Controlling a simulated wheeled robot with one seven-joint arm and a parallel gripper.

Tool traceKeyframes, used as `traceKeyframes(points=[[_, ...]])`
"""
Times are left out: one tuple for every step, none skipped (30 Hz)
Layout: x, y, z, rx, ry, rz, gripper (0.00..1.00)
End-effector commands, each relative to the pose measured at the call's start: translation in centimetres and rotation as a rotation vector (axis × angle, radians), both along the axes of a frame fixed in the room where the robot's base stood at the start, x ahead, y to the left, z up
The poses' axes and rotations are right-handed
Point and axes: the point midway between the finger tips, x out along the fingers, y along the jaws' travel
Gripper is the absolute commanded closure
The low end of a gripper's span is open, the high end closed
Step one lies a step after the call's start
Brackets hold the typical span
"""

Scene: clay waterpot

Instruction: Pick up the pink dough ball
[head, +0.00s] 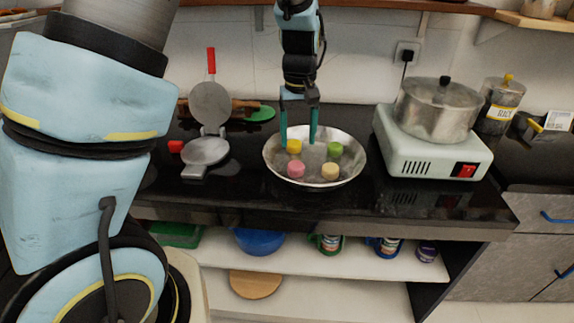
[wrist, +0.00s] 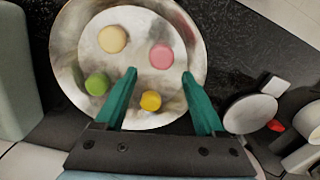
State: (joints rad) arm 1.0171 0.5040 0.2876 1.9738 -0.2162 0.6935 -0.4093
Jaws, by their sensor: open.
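The pink dough ball (head: 296,170) lies in a wide metal bowl (head: 347,178) on the black counter, at the front left of the bowl floor. In the wrist view the pink dough ball (wrist: 162,56) lies beyond the fingertips, between their lines and nearer the right one. My gripper (head: 298,143) is above the bowl, pointing down, with its two teal fingers apart and nothing between the tips. In the wrist view my gripper (wrist: 159,73) is open, and the pink ball is not touched by either finger.
The bowl also holds a yellow ball (head: 294,146), a green ball (head: 335,149) and a cream ball (head: 330,171). Right of it a pot (head: 437,108) sits on a white stove (head: 425,150). An open metal press (head: 206,150) and a red block (head: 175,146) stand left.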

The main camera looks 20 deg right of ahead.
Motion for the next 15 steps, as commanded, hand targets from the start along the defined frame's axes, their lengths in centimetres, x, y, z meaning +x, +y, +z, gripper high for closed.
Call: traceKeyframes(points=[[0.0,0.1,-0.8,0.004,0.002,0.001,0.29],[0.0,0.1,-1.3,0.004,0.002,0.001,0.29],[0.0,0.1,-1.9,0.003,0.001,0.001,0.29],[0.0,0.1,-2.2,0.002,0.002,0.001,0.29],[0.0,0.1,-2.6,0.002,0.002,0.001,0.29],[0.0,0.1,-3.0,0.001,0.001,0.001,0.29],[0.0,0.1,-3.2,0.001,0.001,0.001,0.29],[0.0,0.1,-3.3,0.001,0.001,0.001,0.29],[0.0,0.1,-3.5,0.001,0.001,0.000,0.29],[0.1,0.2,-3.7,0.001,0.001,0.000,0.29],[0.1,0.2,-3.9,0.001,0.001,0.000,0.29],[0.1,0.3,-4.3,0.002,0.002,0.001,0.29],[0.2,0.3,-4.6,0.004,0.002,0.001,0.29],[0.2,0.4,-5.0,0.004,0.002,0.002,0.29],[0.3,0.4,-5.6,0.004,0.003,0.001,0.29]])
